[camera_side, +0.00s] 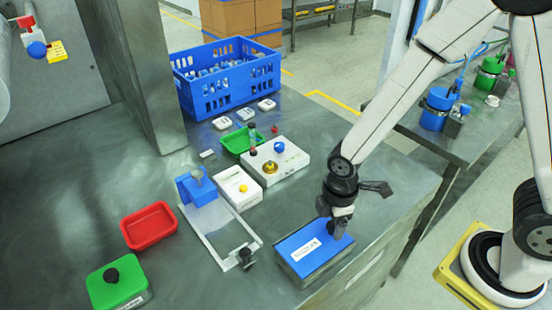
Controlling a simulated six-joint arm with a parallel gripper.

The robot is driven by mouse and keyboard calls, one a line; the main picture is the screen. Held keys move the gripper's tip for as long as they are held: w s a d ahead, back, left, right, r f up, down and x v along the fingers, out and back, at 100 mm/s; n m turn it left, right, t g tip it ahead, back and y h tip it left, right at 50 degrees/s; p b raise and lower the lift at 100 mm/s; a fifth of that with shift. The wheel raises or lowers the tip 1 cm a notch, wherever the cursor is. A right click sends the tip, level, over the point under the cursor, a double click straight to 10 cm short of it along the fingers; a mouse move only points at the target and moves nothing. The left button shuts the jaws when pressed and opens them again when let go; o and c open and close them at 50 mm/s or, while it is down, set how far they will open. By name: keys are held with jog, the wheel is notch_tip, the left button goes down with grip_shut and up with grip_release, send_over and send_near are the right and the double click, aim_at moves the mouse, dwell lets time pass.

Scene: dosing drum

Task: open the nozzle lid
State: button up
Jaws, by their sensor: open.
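A grey cylinder (3,80), perhaps the drum, is cut off at the left edge. Beside it are a red part (25,21), a blue ball (37,50) and a yellow piece (56,50); I cannot tell which of these is the nozzle lid. My gripper (337,232) is far to the right of them, pointing down over the back right part of a blue-topped box (312,250) with a white label. The fingers are small and dark, and open. I cannot tell whether they touch the box or a knob there.
On the metal table stand a green box (118,283) with a black knob, a red tray (149,226), a blue holder with a metal frame (197,186), white control boxes (277,158) and a blue crate (228,92). A metal post (148,75) stands at the back left.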

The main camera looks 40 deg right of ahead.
jog(key=shift+f, duration=0.2)
grip_shut()
dwell(1.4)
